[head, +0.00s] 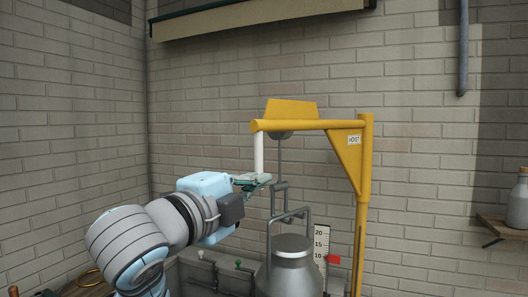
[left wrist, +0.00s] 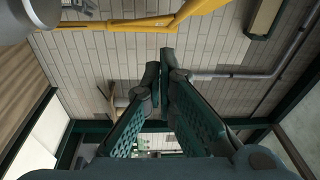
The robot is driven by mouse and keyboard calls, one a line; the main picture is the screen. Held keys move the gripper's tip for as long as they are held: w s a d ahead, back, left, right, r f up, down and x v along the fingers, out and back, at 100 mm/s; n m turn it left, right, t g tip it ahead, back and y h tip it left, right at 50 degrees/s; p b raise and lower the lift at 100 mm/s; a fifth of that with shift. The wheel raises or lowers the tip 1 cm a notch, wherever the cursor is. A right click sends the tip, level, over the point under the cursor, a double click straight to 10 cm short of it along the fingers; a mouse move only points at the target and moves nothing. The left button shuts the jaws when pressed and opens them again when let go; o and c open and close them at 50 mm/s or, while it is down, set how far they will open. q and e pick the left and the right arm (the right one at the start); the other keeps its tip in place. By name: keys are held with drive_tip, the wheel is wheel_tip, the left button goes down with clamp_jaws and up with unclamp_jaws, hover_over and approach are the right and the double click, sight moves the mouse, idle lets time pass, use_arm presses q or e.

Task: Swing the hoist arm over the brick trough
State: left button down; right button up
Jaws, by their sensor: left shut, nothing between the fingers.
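The yellow hoist (head: 365,190) has an upright post and an arm (head: 310,124) reaching left from its top. A white handle (head: 259,155) hangs from the arm's left end. A rod and hook (head: 280,165) hang under the arm, over a grey metal churn (head: 292,272) with a raised bail. My left gripper (head: 264,181) is shut and empty, its tips close by the handle's lower end; I cannot tell if they touch. In the left wrist view the shut fingers (left wrist: 164,66) have only wall between them and the yellow hoist part (left wrist: 135,23). I cannot clearly make out the brick trough.
A black-and-white gauge board (head: 321,243) with a red marker (head: 333,260) stands right of the churn. Pipes with small taps (head: 238,264) run low behind my arm. A wall shelf (head: 505,225) at right holds a bottle (head: 518,200). Brick walls close the corner.

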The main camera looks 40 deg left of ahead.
use_arm(q)
drive_tip(key=w+a+f+g+y+p, duration=0.1)
drive_tip(key=w+a+p, duration=0.3)
drive_tip(key=w+a, duration=0.4)
drive_tip(key=w+f, duration=0.1)
drive_tip(key=w, duration=0.1)
drive_tip(key=shift+w, duration=0.35)
drive_tip(key=shift+w+d+f, duration=0.1)
